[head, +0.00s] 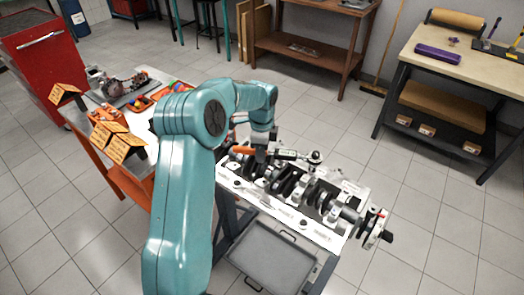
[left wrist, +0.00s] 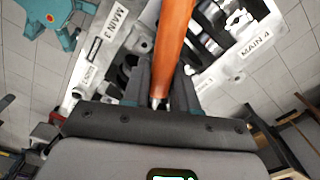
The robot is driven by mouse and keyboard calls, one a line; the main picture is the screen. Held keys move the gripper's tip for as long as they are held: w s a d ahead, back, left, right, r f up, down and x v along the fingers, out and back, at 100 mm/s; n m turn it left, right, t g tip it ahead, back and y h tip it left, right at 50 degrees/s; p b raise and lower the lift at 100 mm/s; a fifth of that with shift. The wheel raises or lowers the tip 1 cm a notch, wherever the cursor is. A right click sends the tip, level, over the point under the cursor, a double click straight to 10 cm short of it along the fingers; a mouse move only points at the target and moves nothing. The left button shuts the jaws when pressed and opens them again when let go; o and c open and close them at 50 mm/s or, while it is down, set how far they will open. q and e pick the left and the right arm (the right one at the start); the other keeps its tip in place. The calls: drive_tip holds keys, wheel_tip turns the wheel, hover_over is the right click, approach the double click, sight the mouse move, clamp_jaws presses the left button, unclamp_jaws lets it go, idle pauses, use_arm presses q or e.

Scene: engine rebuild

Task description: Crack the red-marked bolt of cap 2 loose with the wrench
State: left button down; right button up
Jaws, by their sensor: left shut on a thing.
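The wrench (head: 243,149) has an orange handle, and its darker shaft seems to run right over the engine block (head: 316,232). My left gripper (head: 261,158) is shut on the wrench above the block's left part. In the left wrist view the orange handle of the wrench (left wrist: 172,45) runs up from between the fingers of my left gripper (left wrist: 163,98). The block carries a crankshaft (head: 345,212) and white labels, MAIN 3 (left wrist: 108,32) and MAIN 4 (left wrist: 264,38). I cannot make out cap 2 or its red-marked bolt. My right gripper is not in view.
A grey tray (head: 272,262) sits below the block on its stand. A workbench (head: 455,70) stands at the right.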

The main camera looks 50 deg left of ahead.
use_arm(q)
drive_tip(key=shift+f+b, duration=0.75)
drive_tip(key=shift+f, duration=0.35)
idle(0.9)
drive_tip(key=shift+s, duration=0.1)
idle(0.3)
drive_tip(key=shift+s+d, duration=0.1)
drive_tip(key=shift+s+d+n+b, duration=0.45)
drive_tip(key=shift+n+b, duration=0.05)
drive_tip(key=shift+b, duration=0.1)
drive_tip(key=shift+s+d+n+b, duration=0.5)
drive_tip(key=shift+d+n+b, duration=0.05)
drive_tip(key=shift+d+n, duration=0.05)
idle(0.3)
drive_tip(key=shift+d, duration=0.1)
drive_tip(key=shift+s+d+n+b, duration=0.5)
drive_tip(key=shift+d+n+b, duration=0.05)
drive_tip(key=shift+d+n, duration=0.05)
